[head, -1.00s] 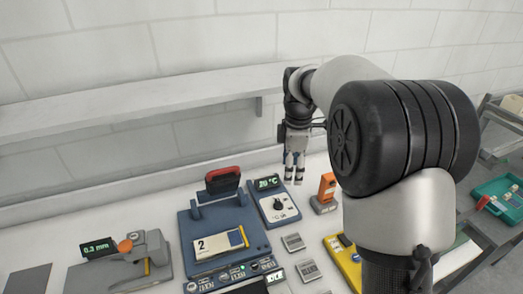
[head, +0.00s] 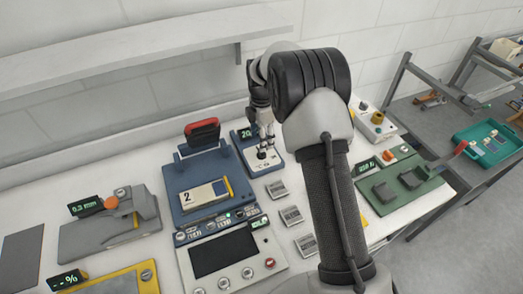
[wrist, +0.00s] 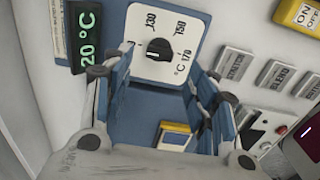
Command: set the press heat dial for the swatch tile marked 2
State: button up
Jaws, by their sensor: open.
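The heat dial unit is a blue box with a white face (head: 262,157), right of the press. In the wrist view its black knob (wrist: 158,49) sits among marks that include 130, 150 and 170 °C. I cannot tell exactly where the knob points. Its display (wrist: 84,42) reads 20 °C. The swatch tile marked 2 (head: 205,194) lies on the blue press (head: 177,178), whose red-handled lid is up. My gripper (head: 265,148) is open and points down over the dial face. In the wrist view its fingers (wrist: 163,70) stand on either side, with the knob between and beyond them.
Several grey labelled plates (head: 291,215) lie right of the press. A dark-screened panel (head: 228,255) is in front of it. A grey gauge (head: 105,228) stands left and a green device (head: 405,182) right. A shelf (head: 130,60) runs along the wall behind.

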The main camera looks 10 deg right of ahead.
notch_tip(320, 180, down, 6)
jog(key=shift+f+b, duration=0.2)
jog(key=shift+b, duration=0.2)
jog(key=c, duration=1.1)
